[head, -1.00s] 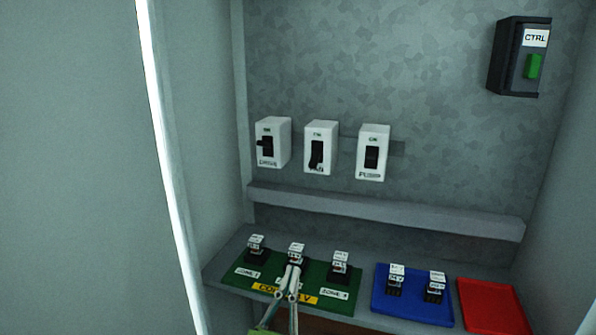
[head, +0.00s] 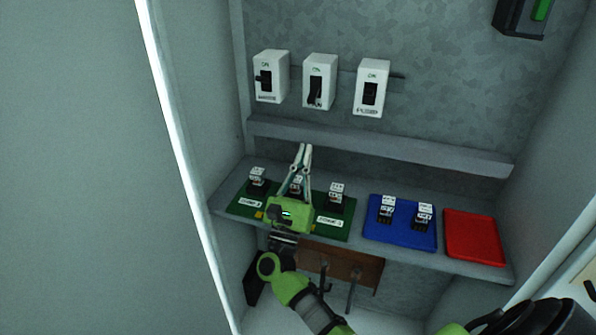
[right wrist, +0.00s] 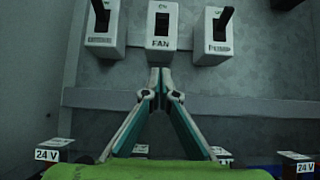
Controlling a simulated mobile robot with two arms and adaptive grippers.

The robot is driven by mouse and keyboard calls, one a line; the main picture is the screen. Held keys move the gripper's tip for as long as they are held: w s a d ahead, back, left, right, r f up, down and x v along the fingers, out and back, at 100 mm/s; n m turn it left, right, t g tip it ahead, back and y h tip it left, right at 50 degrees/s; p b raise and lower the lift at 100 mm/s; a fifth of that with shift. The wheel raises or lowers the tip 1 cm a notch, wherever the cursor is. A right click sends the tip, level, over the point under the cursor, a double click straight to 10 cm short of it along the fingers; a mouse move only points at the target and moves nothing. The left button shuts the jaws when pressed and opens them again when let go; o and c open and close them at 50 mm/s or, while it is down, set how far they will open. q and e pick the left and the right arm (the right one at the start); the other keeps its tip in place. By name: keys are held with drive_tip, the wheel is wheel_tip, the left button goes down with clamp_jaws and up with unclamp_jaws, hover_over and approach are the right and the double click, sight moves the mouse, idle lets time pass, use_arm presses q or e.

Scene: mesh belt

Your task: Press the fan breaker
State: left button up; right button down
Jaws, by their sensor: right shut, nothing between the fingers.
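The fan breaker (head: 329,72) is the middle of three white breakers on the back wall. My right gripper (head: 303,148) is shut and empty, fingers pointing up toward the wall. In the head view its tips overlap the ledge below the breakers. In the right wrist view the closed tips (right wrist: 160,74) are just below the FAN label in the picture, with a visible gap. My left gripper is not in view.
The pump breaker (head: 372,72) and another breaker (head: 268,62) flank the fan one. A ledge (head: 400,145) runs below. The shelf holds a green board (head: 340,226) with relays, a blue tray (head: 400,238) with two relays, and a red tray (head: 474,238).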

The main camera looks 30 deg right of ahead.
sight(317, 108)
drive_tip(key=p+x, duration=0.3)
drive_tip(key=x, duration=0.5)
drive_tip(key=shift+s+r, duration=0.15)
drive_tip(key=shift+r, duration=0.1)
drive_tip(key=r+p, duration=0.1)
drive_tip(key=s+a+r+p, duration=0.1)
drive_tip(key=p, duration=0.1)
drive_tip(key=shift+s+a+r, duration=0.15)
drive_tip(key=shift+a+r, duration=0.15)
drive_tip(key=shift+r, duration=0.1)
drive_tip(key=shift+s+a+r+g+y+p, duration=0.1)
drive_tip(key=shift+g+y+p, duration=0.1)
drive_tip(key=shift+g, duration=0.1)
drive_tip(key=shift+a+r+g+y+p, duration=0.1)
drive_tip(key=shift+r+g+p, duration=0.1)
drive_tip(key=shift+g, duration=0.1)
